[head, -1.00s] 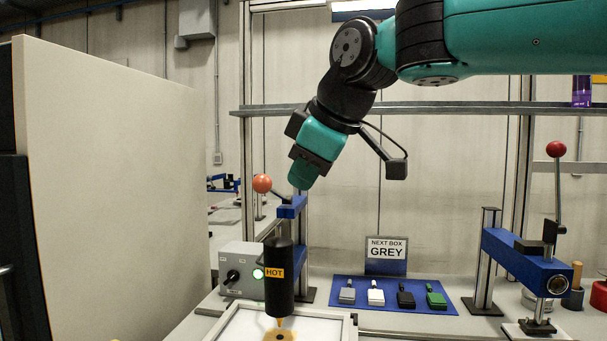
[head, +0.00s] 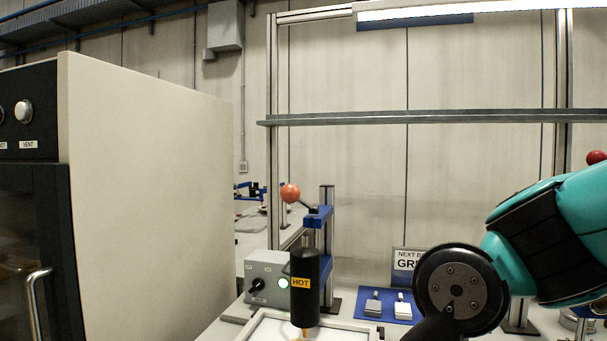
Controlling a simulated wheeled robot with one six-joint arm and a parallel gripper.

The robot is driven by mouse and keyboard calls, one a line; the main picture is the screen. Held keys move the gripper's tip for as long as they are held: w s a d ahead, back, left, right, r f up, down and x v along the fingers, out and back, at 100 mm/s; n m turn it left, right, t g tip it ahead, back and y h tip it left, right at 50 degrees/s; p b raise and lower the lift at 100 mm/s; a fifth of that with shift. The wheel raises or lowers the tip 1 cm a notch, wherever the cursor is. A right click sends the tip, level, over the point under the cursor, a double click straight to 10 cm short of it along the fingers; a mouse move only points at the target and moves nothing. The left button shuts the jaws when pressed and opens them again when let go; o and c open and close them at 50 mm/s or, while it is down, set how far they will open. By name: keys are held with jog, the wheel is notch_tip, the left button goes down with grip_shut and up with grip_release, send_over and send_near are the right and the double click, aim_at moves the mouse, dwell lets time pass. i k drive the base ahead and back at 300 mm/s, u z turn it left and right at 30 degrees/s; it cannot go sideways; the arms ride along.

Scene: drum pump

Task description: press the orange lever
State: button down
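The orange lever's round knob (head: 290,193) stands up at the left of a blue press head (head: 319,216). Its dark rod slopes down to the right into that head. The head sits on a grey metal column behind a black cylinder marked HOT (head: 305,287). Nothing of mine touches the lever. My arm comes in from the right edge, well to the right of the lever. Its black joint reaches the bottom edge, and my gripper is out of view.
A grey control box (head: 268,277) with a black knob and lit green button stands left of the cylinder. A white-rimmed tray (head: 262,322) lies below. A big beige cabinet (head: 150,190) fills the left. A blue mat (head: 365,309) holds tools; my arm hides part of it.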

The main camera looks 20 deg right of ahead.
aim_at(290, 193)
jog(key=k, duration=0.65)
jog(key=u, duration=0.8)
jog(key=i, duration=1.25)
jog(key=z, duration=0.3)
